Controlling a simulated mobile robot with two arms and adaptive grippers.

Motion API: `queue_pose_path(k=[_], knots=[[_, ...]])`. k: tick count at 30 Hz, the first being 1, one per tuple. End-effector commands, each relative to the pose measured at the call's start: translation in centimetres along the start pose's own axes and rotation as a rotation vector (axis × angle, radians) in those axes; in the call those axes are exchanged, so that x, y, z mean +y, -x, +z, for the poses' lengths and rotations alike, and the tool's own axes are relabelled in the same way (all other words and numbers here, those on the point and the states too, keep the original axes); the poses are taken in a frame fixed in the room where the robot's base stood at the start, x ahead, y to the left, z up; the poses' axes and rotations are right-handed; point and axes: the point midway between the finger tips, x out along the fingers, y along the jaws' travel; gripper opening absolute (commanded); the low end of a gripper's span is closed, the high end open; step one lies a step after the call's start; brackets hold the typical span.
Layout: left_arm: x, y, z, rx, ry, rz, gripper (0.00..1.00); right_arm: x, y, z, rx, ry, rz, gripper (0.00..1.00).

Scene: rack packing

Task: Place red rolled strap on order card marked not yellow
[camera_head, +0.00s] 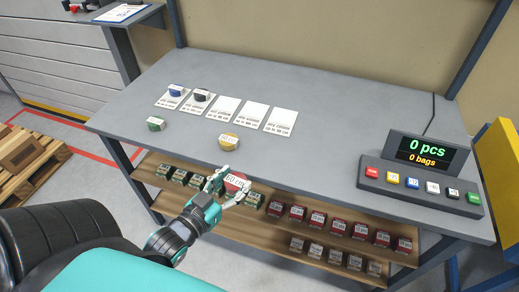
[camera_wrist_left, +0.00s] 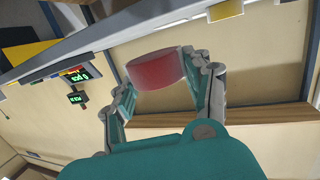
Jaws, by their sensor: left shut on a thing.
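My left gripper (camera_head: 232,187) is shut on a red rolled strap (camera_head: 236,181) with a white label on top. It holds the strap just off the table's front edge, above the shelf. In the left wrist view the red strap (camera_wrist_left: 156,70) sits between the two fingers. Several white order cards (camera_head: 254,115) lie in a row on the table; their print is too small to read. A blue strap (camera_head: 176,90) is on the leftmost card and a black strap (camera_head: 200,95) on the one beside it. My right gripper is not in view.
A green strap (camera_head: 156,124) and a yellow strap (camera_head: 228,142) lie on the grey table (camera_head: 310,140) in front of the cards. A button console with display (camera_head: 420,150) stands at the right. Several small boxes (camera_head: 338,227) fill the wooden shelves below.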

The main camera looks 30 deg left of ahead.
Motion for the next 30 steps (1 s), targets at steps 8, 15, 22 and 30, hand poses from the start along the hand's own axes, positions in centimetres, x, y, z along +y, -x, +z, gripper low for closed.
queue_pose_path(k=[8,15,22,30], knots=[[-10.7,-1.3,-0.5,0.003,0.0,-0.033,0.18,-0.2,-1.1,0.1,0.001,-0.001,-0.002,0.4],[-13.3,-1.6,-1.6,0.003,0.009,-0.046,0.18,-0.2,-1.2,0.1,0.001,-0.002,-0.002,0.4],[-13.2,-1.6,-1.6,0.002,0.009,-0.046,0.18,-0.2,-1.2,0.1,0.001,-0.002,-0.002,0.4],[-10.8,-5.1,-2.0,0.01,0.014,-0.046,0.18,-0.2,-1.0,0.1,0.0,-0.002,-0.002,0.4]])
